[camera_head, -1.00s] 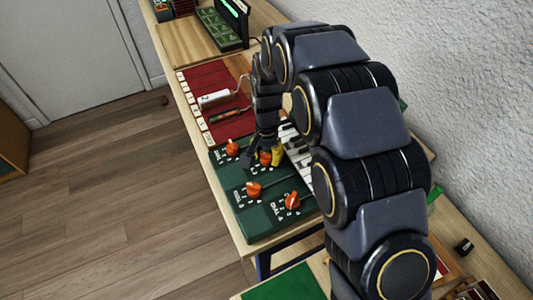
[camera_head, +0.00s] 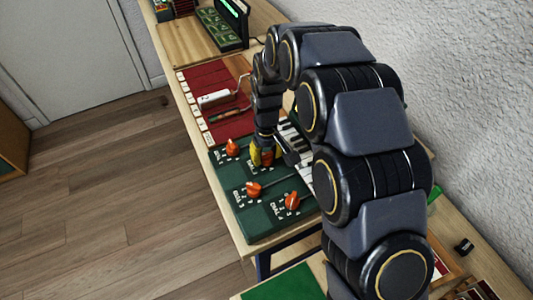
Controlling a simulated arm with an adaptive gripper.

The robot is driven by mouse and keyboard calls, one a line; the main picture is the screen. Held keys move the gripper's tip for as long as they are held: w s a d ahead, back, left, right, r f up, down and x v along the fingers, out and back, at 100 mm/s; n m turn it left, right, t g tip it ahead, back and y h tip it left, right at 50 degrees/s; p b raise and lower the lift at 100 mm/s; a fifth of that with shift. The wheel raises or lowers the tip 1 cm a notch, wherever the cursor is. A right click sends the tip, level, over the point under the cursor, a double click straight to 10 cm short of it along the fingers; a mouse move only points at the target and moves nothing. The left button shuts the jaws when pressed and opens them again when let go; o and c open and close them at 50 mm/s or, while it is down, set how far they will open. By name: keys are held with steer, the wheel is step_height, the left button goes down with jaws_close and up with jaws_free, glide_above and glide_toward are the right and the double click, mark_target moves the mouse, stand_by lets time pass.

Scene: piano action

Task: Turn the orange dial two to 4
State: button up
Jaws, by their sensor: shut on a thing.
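A dark green panel (camera_head: 266,218) on the bench carries several orange dials with white numbers around them. My gripper (camera_head: 264,158) points down onto the panel at the dial in the back right position, dial two (camera_head: 266,158), and is shut on it. The fingers with their yellow parts hide most of this dial, so its pointer and setting cannot be read. The other dials stand free: one (camera_head: 232,147) at back left, dial 3 (camera_head: 254,189) at front left and dial 4 (camera_head: 292,201) at front right.
Piano keys (camera_head: 294,141) lie right of the panel, partly behind my arm. A red mat (camera_head: 232,128) with a roller (camera_head: 215,98) and other tools lies beyond it. A green mat (camera_head: 283,283) lies on the nearer bench. The wall is close on the right; the floor at left is clear.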

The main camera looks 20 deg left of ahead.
steer(key=n, duration=0.4)
steer(key=shift+n, duration=0.3)
steer(key=n, duration=0.4)
steer(key=shift+n, duration=0.3)
steer(key=n, duration=0.4)
steer(key=shift+n, duration=2.2)
steer(key=o, duration=1.1)
steer(key=shift+r, duration=0.1)
